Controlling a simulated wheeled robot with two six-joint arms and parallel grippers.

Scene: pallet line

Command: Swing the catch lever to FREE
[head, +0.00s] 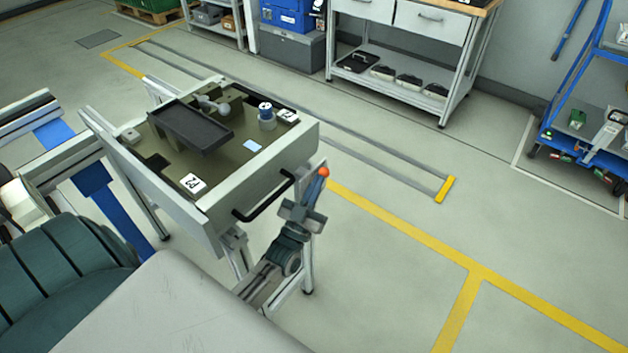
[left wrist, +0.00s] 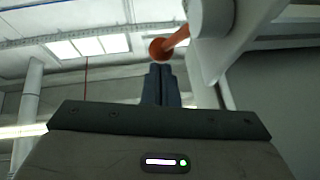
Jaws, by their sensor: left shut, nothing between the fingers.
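The catch lever shows as an orange ball knob (head: 323,172) at the front right corner of the grey bench-like unit. In the left wrist view the lever's orange ball (left wrist: 160,48) sits on a short orange arm that runs up right to a pale round hub (left wrist: 210,14). My left gripper (head: 316,188) is shut and empty, its fingertips just at the knob. In the left wrist view its closed fingers (left wrist: 160,70) point at the ball, and I cannot tell whether they touch it. No FREE marking is legible. My right gripper is not in view.
The unit's top holds a dark tray (head: 190,127), a blue-and-white spool-like item (head: 266,112) and number cards. A black handle (head: 265,199) sticks out of its front, left of my gripper. The floor to the right is clear; a blue cart (head: 590,110) stands far right.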

